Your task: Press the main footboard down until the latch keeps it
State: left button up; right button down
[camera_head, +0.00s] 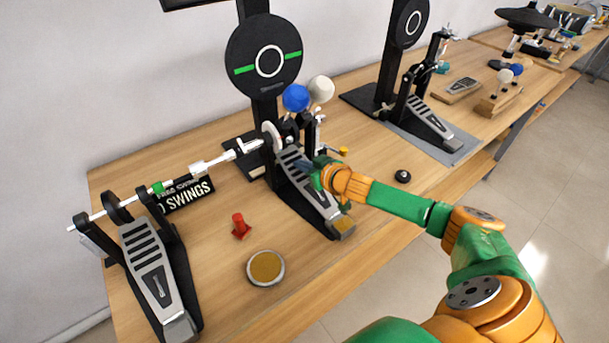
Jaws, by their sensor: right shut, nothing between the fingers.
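The main footboard (312,201) is a grey plate with dark slots on the middle pedal. It slopes from the pedal's upright frame toward the table's front edge. My right gripper (304,166) is shut and empty, over the upper half of the footboard. It hides part of the plate, and I cannot tell whether the fingertips touch it. A blue beater ball (296,98) and a white beater ball (321,89) stand above the pedal, in front of the round black pad (263,60). I cannot make out the latch. My left gripper is not in view.
A second pedal (150,264) stands at the left, joined to the middle pedal by a silver shaft (205,166). A red piece (240,226) and a round tin (265,268) lie on the table in front. Another pedal (428,117) stands at the back right.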

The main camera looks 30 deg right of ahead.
aim_at(304, 176)
jog(key=shift+s+f+b, duration=0.15)
jog(key=shift+f+b, duration=1)
jog(key=shift+f, duration=0.6)
jog(key=r+p, duration=0.4)
jog(key=shift+w+d, duration=0.1)
jog(key=shift+w, duration=0.1)
jog(key=shift+f, duration=0.2)
jog(key=shift+s+r+p, duration=0.15)
jog(key=shift+s+p, duration=0.2)
jog(key=shift+p, duration=0.05)
jog(key=s+p, duration=0.2)
jog(key=s, duration=0.1)
jog(key=s+p, duration=0.2)
jog(key=s, duration=0.2)
jog(key=s+d+p, duration=0.1)
jog(key=s+p, duration=0.1)
jog(key=s, duration=0.2)
jog(key=shift+s, duration=0.1)
